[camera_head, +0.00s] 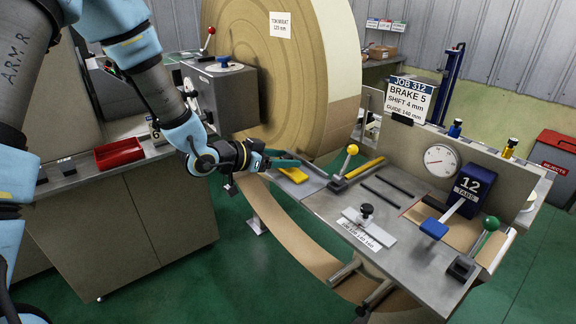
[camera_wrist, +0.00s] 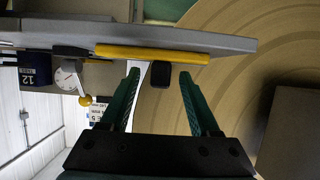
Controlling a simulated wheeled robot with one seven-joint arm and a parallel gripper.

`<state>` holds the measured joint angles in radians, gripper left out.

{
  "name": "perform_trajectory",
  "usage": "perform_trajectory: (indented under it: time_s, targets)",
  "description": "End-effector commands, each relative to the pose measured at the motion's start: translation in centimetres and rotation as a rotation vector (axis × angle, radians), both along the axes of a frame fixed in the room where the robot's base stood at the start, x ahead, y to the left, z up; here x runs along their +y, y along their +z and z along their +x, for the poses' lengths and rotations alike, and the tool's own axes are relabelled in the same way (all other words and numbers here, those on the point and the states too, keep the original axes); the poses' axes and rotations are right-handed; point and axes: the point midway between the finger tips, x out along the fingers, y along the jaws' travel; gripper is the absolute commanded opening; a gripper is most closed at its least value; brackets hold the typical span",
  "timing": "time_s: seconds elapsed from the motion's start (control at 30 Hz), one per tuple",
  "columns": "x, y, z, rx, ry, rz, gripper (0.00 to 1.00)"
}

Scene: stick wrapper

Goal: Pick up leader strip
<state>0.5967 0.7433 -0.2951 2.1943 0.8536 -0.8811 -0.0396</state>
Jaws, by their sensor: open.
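No part is labelled as the leader strip, so I cannot tell for sure which piece it is. A short flat yellow piece (camera_head: 294,174) lies on a small grey plate at the bench's left end, just below my gripper (camera_head: 290,162). A yellow bar (camera_head: 362,168) lies farther right, behind the yellow-knobbed lever. In the wrist view a long yellow bar (camera_wrist: 180,52) lies across a grey edge, beyond the fingertips. My gripper (camera_wrist: 160,74) has its teal fingers apart, with nothing held between them. A small dark block (camera_wrist: 160,76) shows between the tips.
A large tan roll (camera_head: 282,70) stands behind my gripper, its web hanging down. The lever with a yellow knob (camera_head: 351,150) is close on the right. The bench (camera_head: 330,207) carries a gauge (camera_head: 441,160) and a blue box (camera_head: 476,188). A red tray (camera_head: 119,154) sits left.

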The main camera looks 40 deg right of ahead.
Motion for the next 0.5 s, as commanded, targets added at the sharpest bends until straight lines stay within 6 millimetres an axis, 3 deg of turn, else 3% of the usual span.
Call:
perform_trajectory:
  time_s: [0.07, 0.5]
  targets:
    - [0.02, -0.01, 0.01, 0.0, 0.0, 0.0, 0.61]
    - [0.04, 0.02, 0.01, 0.0, 0.0, 0.0, 0.12]
